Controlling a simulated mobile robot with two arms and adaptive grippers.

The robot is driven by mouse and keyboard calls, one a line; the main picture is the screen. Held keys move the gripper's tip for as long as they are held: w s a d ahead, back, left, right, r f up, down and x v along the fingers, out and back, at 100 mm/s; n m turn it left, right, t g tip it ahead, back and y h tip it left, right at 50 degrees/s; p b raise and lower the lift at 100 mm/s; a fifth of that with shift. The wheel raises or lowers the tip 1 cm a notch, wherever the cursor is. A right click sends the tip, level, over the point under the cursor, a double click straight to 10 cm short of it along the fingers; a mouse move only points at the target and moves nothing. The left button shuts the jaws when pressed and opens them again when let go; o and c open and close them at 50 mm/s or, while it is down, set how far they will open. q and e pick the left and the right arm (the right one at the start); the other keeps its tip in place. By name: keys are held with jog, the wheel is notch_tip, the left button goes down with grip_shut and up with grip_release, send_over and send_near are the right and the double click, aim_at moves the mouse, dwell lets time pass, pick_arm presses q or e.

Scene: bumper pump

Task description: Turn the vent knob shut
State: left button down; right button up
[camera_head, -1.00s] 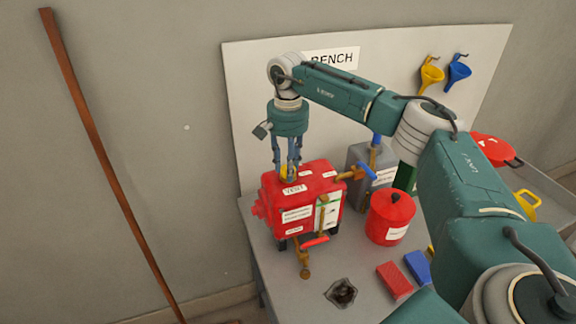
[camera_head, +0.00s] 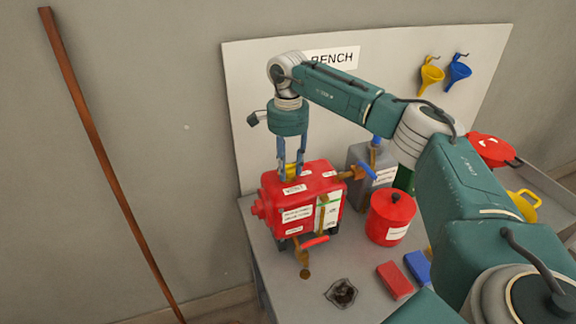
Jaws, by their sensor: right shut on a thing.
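The red tank (camera_head: 299,205) stands on the grey bench, with white labels on its top and front. A yellow vent knob (camera_head: 290,172) sits on its top, partly hidden by fingers. My right gripper (camera_head: 291,174) points straight down from above, its fingers shut on the vent knob. How far the knob is turned cannot be told. My left gripper is not in view.
A blue-handled brass valve (camera_head: 366,172) is on the tank's right, and a red-handled tap (camera_head: 313,243) at its front. A red canister (camera_head: 390,218), red block (camera_head: 394,280) and blue block (camera_head: 418,267) stand right. A dark drain hole (camera_head: 341,293) lies in front.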

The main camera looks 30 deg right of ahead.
aim_at(288, 165)
jog(key=shift+m, duration=0.9)
jog(key=o, duration=1.2)
jog(key=shift+r, duration=0.1)
notch_tip(288, 165, up, 12)
jog(key=shift+f, duration=0.1)
